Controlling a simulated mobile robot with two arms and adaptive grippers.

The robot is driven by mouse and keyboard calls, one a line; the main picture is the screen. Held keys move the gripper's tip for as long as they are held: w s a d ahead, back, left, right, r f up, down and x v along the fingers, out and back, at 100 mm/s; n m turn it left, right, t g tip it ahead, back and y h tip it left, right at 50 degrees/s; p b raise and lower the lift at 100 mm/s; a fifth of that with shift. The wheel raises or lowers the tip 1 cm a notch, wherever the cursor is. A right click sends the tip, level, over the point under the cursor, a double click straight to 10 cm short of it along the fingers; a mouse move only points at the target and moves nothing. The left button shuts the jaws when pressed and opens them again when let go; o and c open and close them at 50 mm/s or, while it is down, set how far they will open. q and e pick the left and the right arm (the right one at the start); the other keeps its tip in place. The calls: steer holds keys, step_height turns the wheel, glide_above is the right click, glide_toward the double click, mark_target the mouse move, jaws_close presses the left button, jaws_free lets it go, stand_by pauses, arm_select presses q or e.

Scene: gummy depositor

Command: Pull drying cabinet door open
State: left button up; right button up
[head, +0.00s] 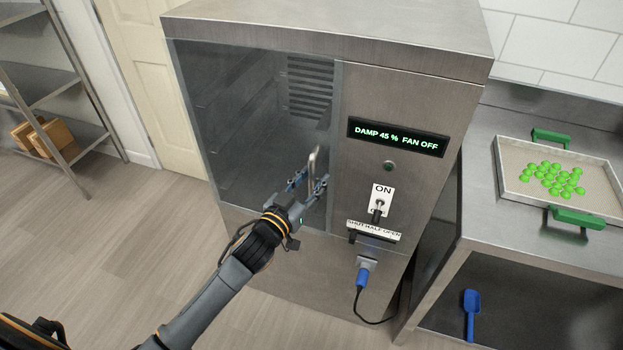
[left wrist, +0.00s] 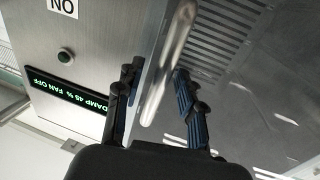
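The drying cabinet (head: 405,95) is a steel box with a dark glass door (head: 235,120) on its left part. The door looks shut. A metal bar handle (head: 312,168) stands upright near the door's right edge. My left gripper (head: 308,182) is at the handle with its fingers open. In the left wrist view the handle (left wrist: 168,70) runs between the two blue-padded fingers (left wrist: 158,92), with a visible gap to the right finger. Contact with the left finger cannot be told. My right gripper is not in view.
A display (head: 396,137) reads "DAMP 45 % FAN OFF", above an ON switch (head: 379,203) and a slider labelled shut, half, open (head: 373,235). A blue plug (head: 363,276) trails a cable. Right is a bench with a tray (head: 510,185) of green gummies. Floor at left is clear.

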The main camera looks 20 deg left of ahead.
arm_select(q)
jaws_close()
